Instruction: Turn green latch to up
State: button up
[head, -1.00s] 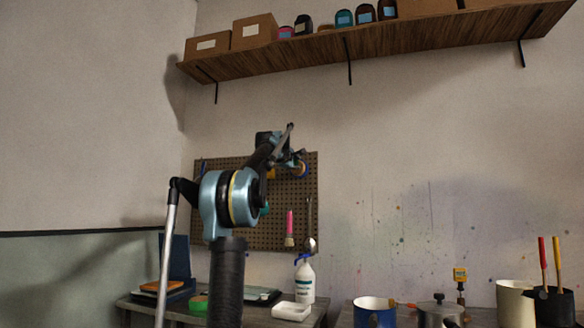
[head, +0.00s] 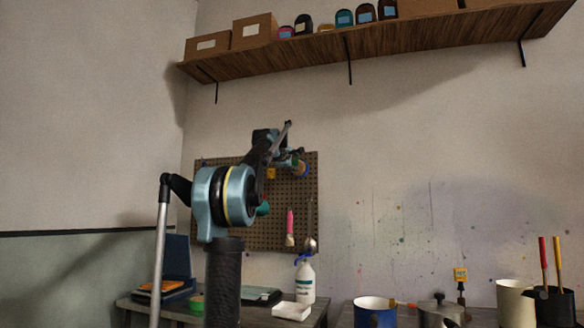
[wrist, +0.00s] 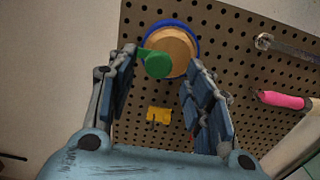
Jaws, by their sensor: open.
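A green piece (wrist: 154,64), which looks like the green latch, lies across the lower left of a tan disc (wrist: 178,46) with a blue rim in the wrist view. A short green arm points up and left from its rounded end. The disc is mounted on a brown pegboard (wrist: 232,40). My gripper (wrist: 162,60) is open, with one finger left of the green piece and the other right of it. I cannot tell whether either finger touches it. In the head view my gripper (head: 290,162) is in front of the pegboard's upper right, and the latch is not clear there.
A yellow piece (wrist: 159,116) sits on the pegboard between my fingers. A pink-handled brush (head: 290,226) and a metal ladle (head: 310,242) hang at the right. A white bottle (head: 305,281) stands on the table below. A wooden shelf (head: 380,45) runs above.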

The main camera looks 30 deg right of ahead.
jog(key=v, duration=0.9)
jog(key=shift+f, duration=0.1)
dwell(0.3)
jog(key=s+a+f+m+g+y, duration=0.25)
jog(key=s+a+f, duration=0.4)
jog(key=f, duration=0.85)
jog(key=s+a+f+m+g+y, duration=0.1)
jog(key=s+a+f+m+y, duration=0.15)
jog(key=a+f, duration=0.95)
jog(key=s+a+f+m+g+y, duration=0.15)
jog(key=s+a+f+m, duration=0.35)
jog(key=f, duration=1.2)
jog(key=s+a+f+g+y, duration=0.1)
jog(key=s+a+f+y, duration=0.1)
jog(key=s+a+f, duration=0.4)
jog(key=s+a+f+n+g+y, duration=0.1)
jog(key=s+a+f, duration=0.6)
jog(key=f, duration=0.8)
jog(key=s+a+f+n+g+y, duration=0.1)
jog(key=s+a+f+y, duration=0.3)
jog(key=f, duration=0.6)
jog(key=s+a+g, duration=0.1)
jog(key=s+a, duration=0.1)
jog(key=s, duration=0.1)
jog(key=shift+a+f, duration=0.15)
jog(key=shift+f, duration=0.15)
